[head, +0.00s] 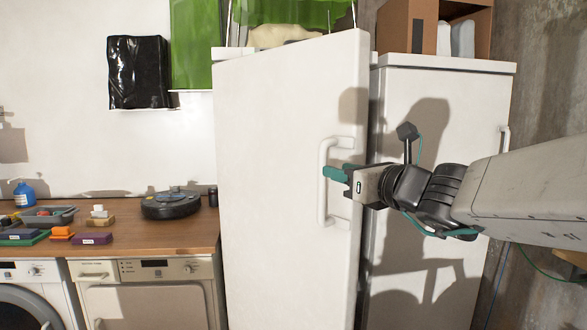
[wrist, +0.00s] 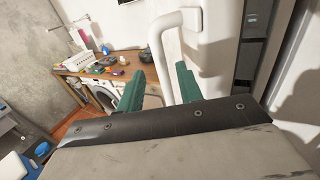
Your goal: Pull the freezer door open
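The tall white freezer door (head: 275,150) stands ajar, its right edge swung out toward me. Its white vertical bar handle (head: 323,190) is near that right edge. My gripper (head: 336,172) is at the handle's upper half, coming from the right. In the wrist view the handle (wrist: 164,58) runs down between my two teal fingers (wrist: 158,88). The fingers are apart, with a visible gap between the left finger and the bar. Whether the right finger touches the bar I cannot tell. Dark shelving inside the cabinet (wrist: 250,60) shows past the door's edge.
A second white cabinet (head: 430,110) with its own handle stands close on the right, behind my arm. A wooden counter (head: 150,237) with a round black robot vacuum (head: 171,205) and small items is at left, over washing machines (head: 150,295). A cardboard box (head: 405,25) sits on top at right.

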